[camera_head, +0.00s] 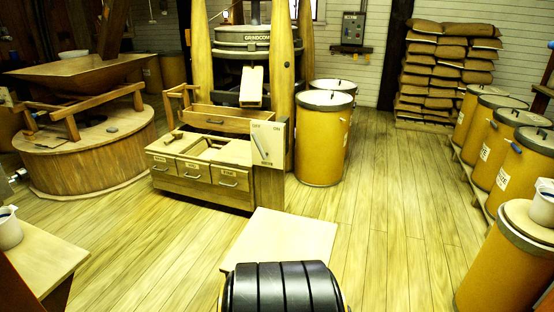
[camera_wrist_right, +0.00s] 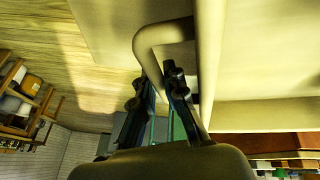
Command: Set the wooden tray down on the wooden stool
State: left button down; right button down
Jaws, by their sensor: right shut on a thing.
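In the right wrist view my right gripper (camera_wrist_right: 172,95) is shut on a pale looped handle (camera_wrist_right: 150,42) on the side of the wooden tray. The tray's long pale edge (camera_wrist_right: 210,60) runs beside the handle. A flat pale wooden top (camera_head: 280,238) lies straight ahead of me at the bottom middle of the head view. It shows no raised rim, and it looks like the stool's top, though I cannot be sure. Its near end is hidden, and no legs show. My left gripper is in neither view.
A drawer cabinet (camera_head: 205,170) and the grist mill (camera_head: 255,40) stand ahead. A round drum (camera_head: 322,140) is beside them, and more drums (camera_head: 495,150) line the right. A wooden table (camera_head: 42,262) is at the lower left. Plank floor is clear at centre right.

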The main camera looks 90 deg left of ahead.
aim_at(283, 244)
jog(key=u, duration=2.4)
jog(key=i+j+u, duration=0.15)
jog(key=i, duration=0.35)
jog(key=i+u, duration=0.15)
jog(key=i, duration=0.3)
jog(key=j, duration=0.05)
